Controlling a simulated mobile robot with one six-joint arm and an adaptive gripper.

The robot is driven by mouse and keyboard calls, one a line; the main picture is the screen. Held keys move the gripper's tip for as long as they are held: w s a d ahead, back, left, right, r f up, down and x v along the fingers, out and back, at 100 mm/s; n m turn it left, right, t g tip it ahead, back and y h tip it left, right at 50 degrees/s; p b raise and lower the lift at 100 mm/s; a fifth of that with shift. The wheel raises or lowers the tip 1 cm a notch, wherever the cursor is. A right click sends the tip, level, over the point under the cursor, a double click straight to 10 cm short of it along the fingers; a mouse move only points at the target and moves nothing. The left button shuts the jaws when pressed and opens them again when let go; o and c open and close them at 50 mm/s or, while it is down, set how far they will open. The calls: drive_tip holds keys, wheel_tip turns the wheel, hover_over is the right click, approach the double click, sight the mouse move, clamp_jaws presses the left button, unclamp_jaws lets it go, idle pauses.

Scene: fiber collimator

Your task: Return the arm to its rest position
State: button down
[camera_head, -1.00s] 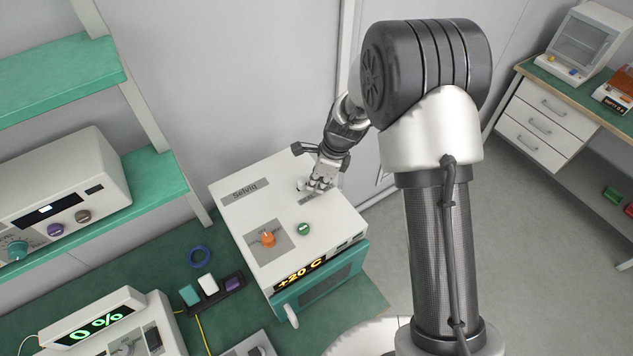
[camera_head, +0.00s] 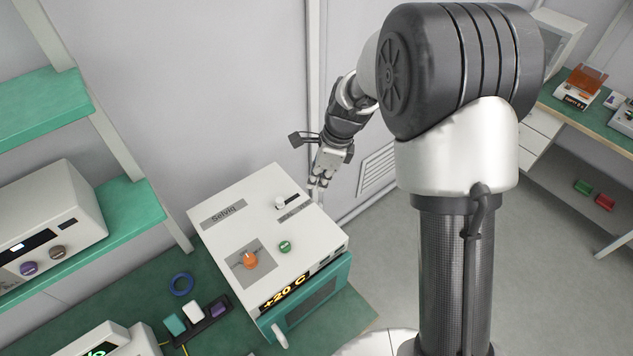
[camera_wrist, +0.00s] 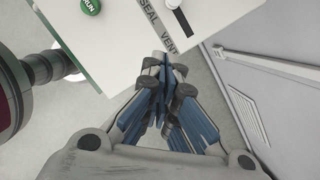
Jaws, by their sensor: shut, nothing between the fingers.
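My gripper (camera_head: 319,183) hangs at the end of my bent arm, just past the back right edge of the white Selviq oven (camera_head: 229,232). In the wrist view, my gripper (camera_wrist: 162,62) has its fingers together with nothing between them. The fingertips appear close to the edge of the oven top, near the SEAL / VENT slider (camera_wrist: 173,5). I cannot tell the exact gap, but no contact shows. The oven display reads +20 C, and its teal door (camera_head: 310,305) looks closed.
The oven's orange knob (camera_head: 250,260) and green RUN button (camera_head: 285,247) are on its top. A green shelf (camera_head: 45,98) stands at left. A grey wall and door with a vent (camera_head: 378,170) lie behind my arm. Open floor (camera_head: 570,250) is at right.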

idle(0.3)
drive_tip(key=s+d+r+n+t+h+b, duration=0.1)
drive_tip(key=s+d+r+n+b, duration=0.2)
drive_tip(key=s+n+b, duration=0.3)
drive_tip(key=s+d+r+n+t+b, duration=0.1)
drive_tip(key=s+d+r+n+b, duration=0.15)
drive_tip(key=s+n+b, duration=0.35)
drive_tip(key=s+d+f+n+b, duration=0.1)
drive_tip(key=s+n+b, duration=0.1)
drive_tip(key=s, duration=0.3)
drive_tip(key=s+d+f+n+t+h+b, duration=0.1)
drive_tip(key=s+f+n+b, duration=0.1)
drive_tip(key=s, duration=0.3)
drive_tip(key=s+d+f+n+t+b, duration=0.1)
drive_tip(key=s+d+n+b, duration=0.1)
drive_tip(key=s+n, duration=0.2)
drive_tip(key=shift+s+f+h, duration=0.25)
drive_tip(key=shift+s+h, duration=0.15)
drive_tip(key=shift+s, duration=0.55)
drive_tip(key=c, duration=2.4)
unclamp_jaws()
drive_tip(key=shift+d, duration=0.1)
